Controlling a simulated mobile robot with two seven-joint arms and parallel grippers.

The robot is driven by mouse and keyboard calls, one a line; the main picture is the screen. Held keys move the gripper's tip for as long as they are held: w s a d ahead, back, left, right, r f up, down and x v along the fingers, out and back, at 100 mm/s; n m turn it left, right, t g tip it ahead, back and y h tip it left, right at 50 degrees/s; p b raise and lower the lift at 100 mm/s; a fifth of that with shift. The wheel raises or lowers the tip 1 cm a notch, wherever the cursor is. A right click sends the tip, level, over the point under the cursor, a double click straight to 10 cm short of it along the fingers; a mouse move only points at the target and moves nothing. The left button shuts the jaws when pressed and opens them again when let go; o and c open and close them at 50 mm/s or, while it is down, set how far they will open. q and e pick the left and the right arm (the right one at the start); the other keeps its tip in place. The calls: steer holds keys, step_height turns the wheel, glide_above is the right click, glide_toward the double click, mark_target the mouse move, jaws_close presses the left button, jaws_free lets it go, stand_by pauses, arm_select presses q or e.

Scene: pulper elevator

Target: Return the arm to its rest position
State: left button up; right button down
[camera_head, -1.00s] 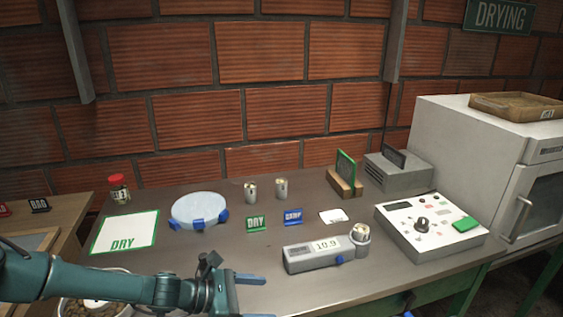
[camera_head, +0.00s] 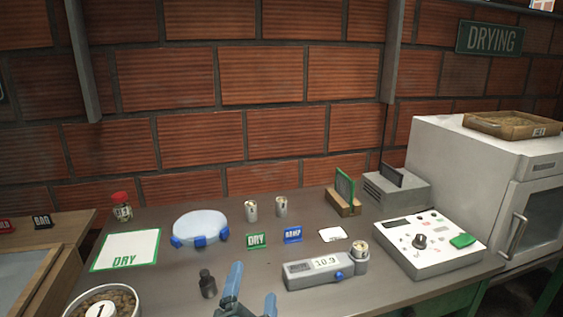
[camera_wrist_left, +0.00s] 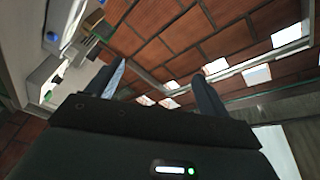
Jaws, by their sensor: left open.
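My left gripper (camera_head: 250,303) shows at the bottom middle of the head view, its two blue fingers apart and pointing up the picture, with nothing between them. It is at the near side of the grey table (camera_head: 170,285), in front of the moisture meter (camera_head: 312,272) and right of a small dark weight (camera_head: 207,284). In the left wrist view the fingers (camera_wrist_left: 160,85) are also spread and empty, with brick wall and windows beyond. Most of my left arm is out of the head view. My right gripper is not in view.
A bowl of beans (camera_head: 122,300) stands front left. A DRY mat (camera_head: 125,250), a round white scale (camera_head: 200,228), small tins (camera_head: 251,211), DRY (camera_head: 256,242) and blue (camera_head: 293,235) signs, and a control box (camera_head: 428,243) occupy the table. A white oven (camera_head: 465,150) stands right.

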arm_select(q)
steer(key=s+a+f+n+g+y, duration=0.35)
steer(key=a+f+n+g, duration=0.2)
steer(key=a+f, duration=0.3)
steer(key=s+a+f+n+g+h, duration=0.2)
steer(key=s+a+f+g, duration=0.25)
steer(key=s, duration=0.45)
steer(key=s+a+f+n+g+h, duration=0.1)
steer(key=s+a+f+n+g, duration=0.15)
steer(key=s+f+g, duration=0.45)
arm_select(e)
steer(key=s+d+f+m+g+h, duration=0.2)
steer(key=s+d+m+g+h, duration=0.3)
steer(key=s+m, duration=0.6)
arm_select(q)
steer(key=w+d+f+m+t+h, duration=0.1)
steer(key=w+d+f+t+h, duration=0.2)
steer(key=d+t, duration=0.3)
steer(key=f+t, duration=0.1)
steer(key=t, duration=0.1)
steer(key=shift+w+f+t, duration=0.2)
steer(key=shift+w+t, duration=0.1)
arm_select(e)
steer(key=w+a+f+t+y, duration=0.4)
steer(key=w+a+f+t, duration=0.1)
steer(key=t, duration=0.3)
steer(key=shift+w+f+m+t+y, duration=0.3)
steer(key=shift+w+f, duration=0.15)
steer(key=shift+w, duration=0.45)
